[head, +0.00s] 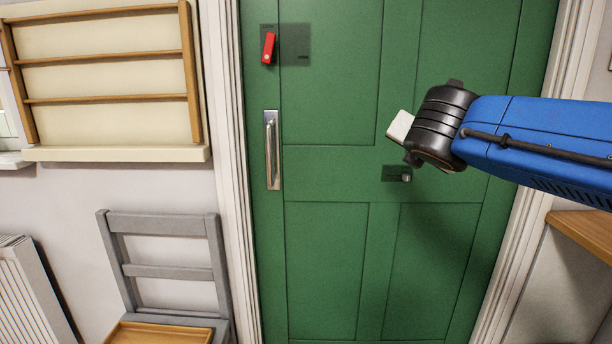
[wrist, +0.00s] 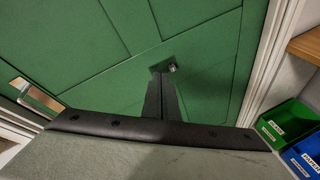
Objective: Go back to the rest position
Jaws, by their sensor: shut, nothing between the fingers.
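My gripper (wrist: 162,85) shows in the wrist view with its two dark fingers together and nothing between them. In the head view my blue arm reaches in from the right in front of a green panelled door (head: 325,250), and the fingers are hidden there. A small metal knob (head: 406,177) on a dark plate sits on the door just below my wrist. In the wrist view the knob (wrist: 172,67) appears just past my fingertips; the gap is hard to judge. The door looks closed.
The door has a long metal handle (head: 272,150) and a red lever (head: 268,48) on its left side. A grey chair (head: 168,225) and a radiator (head: 32,290) stand left. A wooden shelf (head: 588,232), a green bin (wrist: 287,122) and a blue bin (wrist: 308,154) are right.

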